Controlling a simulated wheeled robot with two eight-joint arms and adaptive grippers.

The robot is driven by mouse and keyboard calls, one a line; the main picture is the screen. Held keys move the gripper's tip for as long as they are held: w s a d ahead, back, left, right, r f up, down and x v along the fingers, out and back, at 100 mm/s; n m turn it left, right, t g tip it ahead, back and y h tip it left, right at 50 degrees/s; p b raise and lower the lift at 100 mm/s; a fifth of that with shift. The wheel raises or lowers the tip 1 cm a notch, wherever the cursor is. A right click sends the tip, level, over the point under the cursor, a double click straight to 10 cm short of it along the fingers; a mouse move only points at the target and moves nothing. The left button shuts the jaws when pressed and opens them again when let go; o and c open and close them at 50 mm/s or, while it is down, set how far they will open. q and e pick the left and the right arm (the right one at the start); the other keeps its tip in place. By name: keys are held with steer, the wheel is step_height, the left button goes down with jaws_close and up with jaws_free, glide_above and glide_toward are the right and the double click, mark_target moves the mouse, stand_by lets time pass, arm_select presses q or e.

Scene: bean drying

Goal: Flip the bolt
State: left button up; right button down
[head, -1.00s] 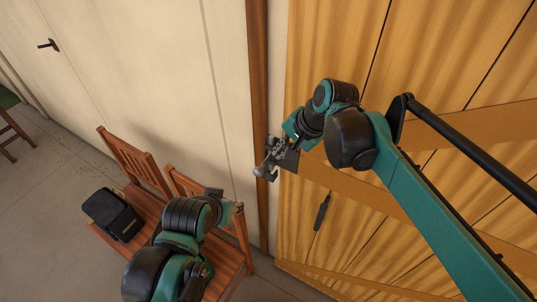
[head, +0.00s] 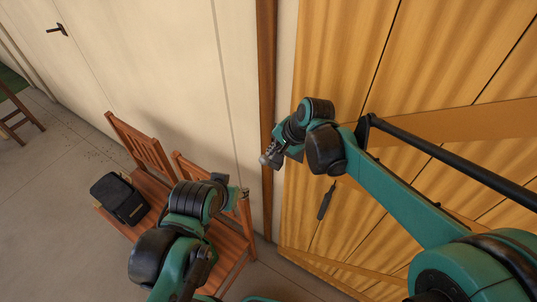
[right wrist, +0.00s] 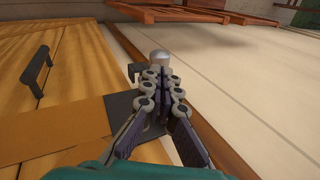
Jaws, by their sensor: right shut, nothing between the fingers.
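The bolt shows in the right wrist view as a dark grey plate (right wrist: 120,104) on the wooden door (right wrist: 60,100), with a rounded silver knob (right wrist: 158,57) just beyond my fingertips. My right gripper (right wrist: 157,80) is shut and empty, in front of the bolt at the door's edge. I cannot tell whether its tips touch the knob. In the head view my right gripper (head: 272,156) covers most of the bolt beside the dark brown door post. My left gripper (head: 240,195) is above a wooden chair; its finger opening is too small to tell.
A black door handle (head: 326,200) is below and right of the bolt. Wooden chairs (head: 140,145) stand against the pale wall, one carrying a black bag (head: 118,198). A brown post (head: 267,120) separates wall and door. Grey floor is open at the left.

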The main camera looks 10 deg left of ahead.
mark_target(265, 159)
steer(key=shift+x, duration=2)
step_height(265, 159, down, 5)
steer(key=b, duration=0.4)
steer(key=shift+s, duration=0.1)
